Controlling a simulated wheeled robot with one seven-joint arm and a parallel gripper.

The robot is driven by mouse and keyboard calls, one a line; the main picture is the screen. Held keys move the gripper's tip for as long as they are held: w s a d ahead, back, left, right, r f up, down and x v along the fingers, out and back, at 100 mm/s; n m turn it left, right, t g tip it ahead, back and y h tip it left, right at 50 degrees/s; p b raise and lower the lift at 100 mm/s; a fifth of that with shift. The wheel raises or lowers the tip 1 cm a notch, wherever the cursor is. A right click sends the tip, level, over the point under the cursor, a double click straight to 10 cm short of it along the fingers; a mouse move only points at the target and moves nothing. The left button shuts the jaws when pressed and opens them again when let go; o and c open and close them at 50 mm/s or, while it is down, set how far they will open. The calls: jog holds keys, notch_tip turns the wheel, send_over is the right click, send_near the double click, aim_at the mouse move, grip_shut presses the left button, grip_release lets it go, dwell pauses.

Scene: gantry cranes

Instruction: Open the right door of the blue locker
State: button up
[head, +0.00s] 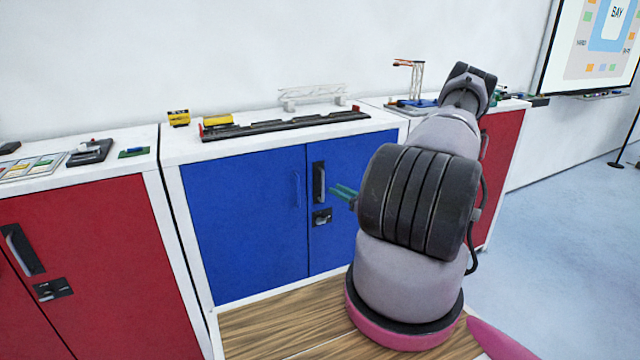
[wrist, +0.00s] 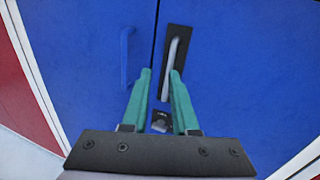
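The blue locker (head: 173,180) has a left door (head: 245,225) and a right door (head: 332,245), both shut. The right door's grey upright handle (head: 320,182) sits on a black plate near the middle seam, above a lock (head: 322,217). My gripper (head: 337,189) is just right of this handle in the head view, its teal fingers pointing at it. In the wrist view my gripper (wrist: 160,78) is open, and the lower part of the handle (wrist: 172,60) shows between the fingertips, close to the right one. I cannot tell whether they touch. My arm hides the right door's right part.
The left door has a slim blue handle (head: 296,190). Red lockers stand at the left (head: 95,260) and right (head: 500,150). Crane models and a dark rail (head: 285,126) lie on top. Open floor (head: 565,250) is at the right.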

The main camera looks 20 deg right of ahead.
notch_tip(320, 180, down, 2)
jog(key=d+m+h, duration=0.1)
jog(key=m+h, duration=0.1)
send_over(323, 201)
jog(key=shift+w+d+f, duration=0.1)
jog(key=shift+w+f, duration=0.1)
jog(key=shift+w, duration=0.1)
jog(key=shift+c, duration=0.4)
grip_shut()
dwell(1.0)
